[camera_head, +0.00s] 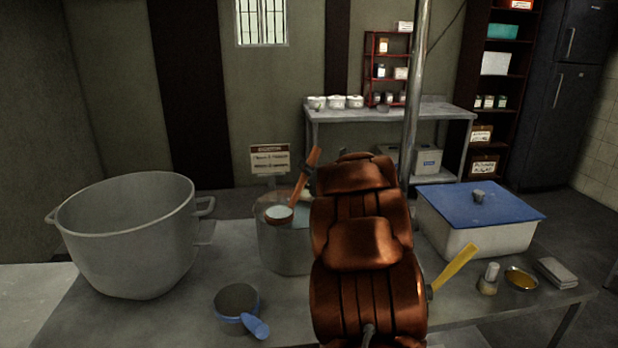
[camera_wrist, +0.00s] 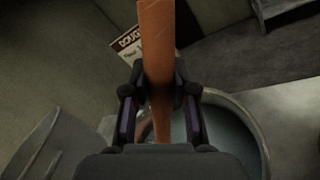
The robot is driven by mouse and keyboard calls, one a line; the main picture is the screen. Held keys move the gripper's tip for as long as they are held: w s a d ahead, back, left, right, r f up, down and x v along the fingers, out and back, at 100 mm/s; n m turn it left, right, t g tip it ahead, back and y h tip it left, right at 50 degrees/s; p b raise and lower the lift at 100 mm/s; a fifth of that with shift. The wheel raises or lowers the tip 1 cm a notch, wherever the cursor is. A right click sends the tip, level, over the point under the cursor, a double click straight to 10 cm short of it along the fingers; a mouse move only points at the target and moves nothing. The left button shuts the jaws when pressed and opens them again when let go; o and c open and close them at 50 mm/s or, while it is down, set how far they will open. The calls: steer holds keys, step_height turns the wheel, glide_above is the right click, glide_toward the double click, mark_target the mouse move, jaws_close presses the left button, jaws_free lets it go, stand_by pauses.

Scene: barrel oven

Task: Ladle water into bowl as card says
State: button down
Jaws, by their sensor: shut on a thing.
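In the head view a ladle (camera_head: 303,183) with an orange-brown handle stands tilted, its cup at the rim of a grey water pot (camera_head: 283,247). The cup looks filled with something pale. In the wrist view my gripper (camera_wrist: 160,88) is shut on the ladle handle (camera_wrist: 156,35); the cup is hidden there. The pot (camera_wrist: 262,140) lies below right of my gripper with bluish water in it. My arm hides the gripper in the head view. A big grey bowl (camera_head: 125,240) stands at left; its inside bottom is hidden. A card (camera_head: 270,160) stands behind the pot, its lines unreadable.
A small pan with a blue handle (camera_head: 237,300) lies in front. At right stand a white bin with blue lid (camera_head: 480,210), a yellow-handled tool (camera_head: 455,267), a small jar (camera_head: 489,279), and an amber dish (camera_head: 521,278). A metal pole (camera_head: 412,110) rises behind my arm.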

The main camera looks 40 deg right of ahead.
steer(key=shift+r+p, duration=1.6)
steer(key=shift+r, duration=3.1)
